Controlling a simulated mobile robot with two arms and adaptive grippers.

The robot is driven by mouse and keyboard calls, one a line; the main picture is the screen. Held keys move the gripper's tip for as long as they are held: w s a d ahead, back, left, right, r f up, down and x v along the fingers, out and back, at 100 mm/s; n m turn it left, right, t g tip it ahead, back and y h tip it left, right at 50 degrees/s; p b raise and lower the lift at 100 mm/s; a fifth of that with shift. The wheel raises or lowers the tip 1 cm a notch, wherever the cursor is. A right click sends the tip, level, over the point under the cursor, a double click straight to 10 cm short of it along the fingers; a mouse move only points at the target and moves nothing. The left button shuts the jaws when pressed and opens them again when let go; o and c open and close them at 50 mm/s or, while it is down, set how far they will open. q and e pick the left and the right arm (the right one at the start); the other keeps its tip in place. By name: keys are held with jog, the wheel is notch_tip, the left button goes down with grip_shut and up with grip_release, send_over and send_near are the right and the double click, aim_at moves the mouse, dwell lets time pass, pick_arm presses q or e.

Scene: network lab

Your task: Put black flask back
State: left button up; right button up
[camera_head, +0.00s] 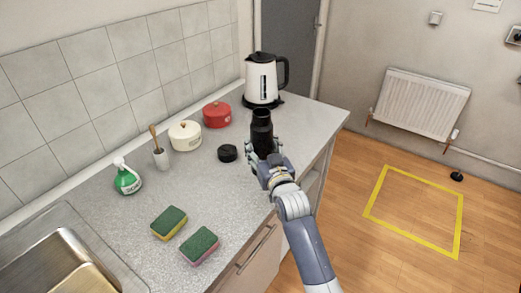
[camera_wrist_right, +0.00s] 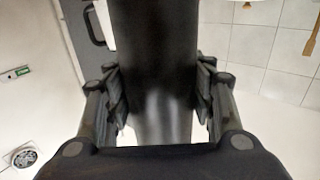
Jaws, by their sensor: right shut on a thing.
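The black flask (camera_head: 262,130) is upright at the right side of the grey counter, in front of the kettle. My right gripper (camera_head: 264,155) is shut around its body from the near side. In the right wrist view the flask (camera_wrist_right: 158,70) fills the middle, between the two fingers of my right gripper (camera_wrist_right: 160,90). I cannot tell whether the flask's base touches the counter. A round black lid-like piece (camera_head: 228,153) lies on the counter to the left of the flask. My left gripper is in neither view.
A white kettle (camera_head: 262,80) stands behind the flask. A red pot (camera_head: 217,114), a cream pot (camera_head: 185,135), a utensil holder (camera_head: 161,158) and a green spray bottle (camera_head: 127,178) line the wall side. Two sponges (camera_head: 169,223) (camera_head: 200,246) lie near the sink (camera_head: 58,270).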

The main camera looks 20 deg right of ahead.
aim_at(260, 153)
jog(key=shift+w+d, duration=0.15)
jog(key=shift+w, duration=0.6)
notch_tip(260, 153, down, 3)
jog(key=shift+r+p, duration=0.1)
jog(key=shift+p, duration=0.4)
jog(key=shift+f, duration=0.4)
jog(key=shift+f, duration=0.15)
jog(key=o, duration=1.3)
jog(key=shift+s, duration=0.1)
jog(key=shift+o, duration=0.2)
